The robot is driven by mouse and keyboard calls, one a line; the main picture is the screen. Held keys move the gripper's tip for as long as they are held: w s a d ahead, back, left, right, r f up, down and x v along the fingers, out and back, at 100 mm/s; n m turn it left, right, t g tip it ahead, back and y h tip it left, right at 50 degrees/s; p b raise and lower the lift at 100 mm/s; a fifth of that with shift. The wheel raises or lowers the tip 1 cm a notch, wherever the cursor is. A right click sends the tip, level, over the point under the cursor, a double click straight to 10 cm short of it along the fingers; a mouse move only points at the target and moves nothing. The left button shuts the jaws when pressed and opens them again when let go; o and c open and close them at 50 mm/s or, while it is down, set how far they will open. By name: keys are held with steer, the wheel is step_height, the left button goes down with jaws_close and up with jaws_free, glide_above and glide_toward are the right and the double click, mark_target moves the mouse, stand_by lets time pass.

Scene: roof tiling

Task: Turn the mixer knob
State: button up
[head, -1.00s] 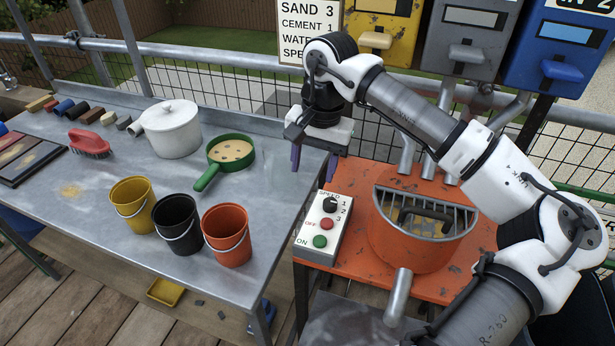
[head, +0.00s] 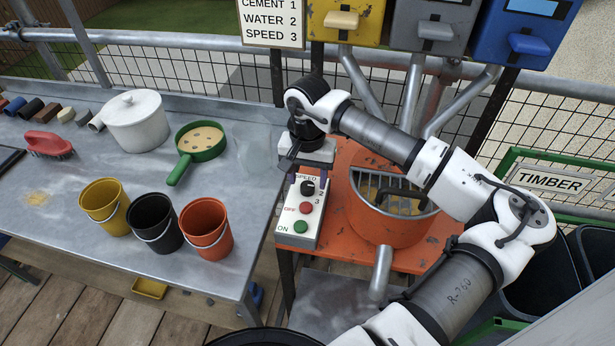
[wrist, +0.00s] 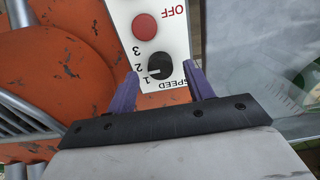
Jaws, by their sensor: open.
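The mixer knob (head: 308,188) is a black dial at the top of a white control panel (head: 290,226), marked SPEED with 1, 2 and 3. In the wrist view the knob (wrist: 160,66) lies ahead of my gripper (wrist: 164,80), between its two purple fingers and apart from both. Its white pointer line appears to point towards 1. My gripper (head: 306,178) is open and empty at the panel's far end. The orange mixer drum (head: 388,226) stands right of the panel.
A sign (head: 271,22) at the back reads SPEED 3. The metal table (head: 110,240) holds yellow, black and orange buckets, a green sieve (head: 201,142) and a white pot (head: 137,122).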

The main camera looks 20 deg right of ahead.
steer(key=shift+f, duration=1)
steer(key=c, duration=0.9)
steer(key=shift+c, duration=0.3)
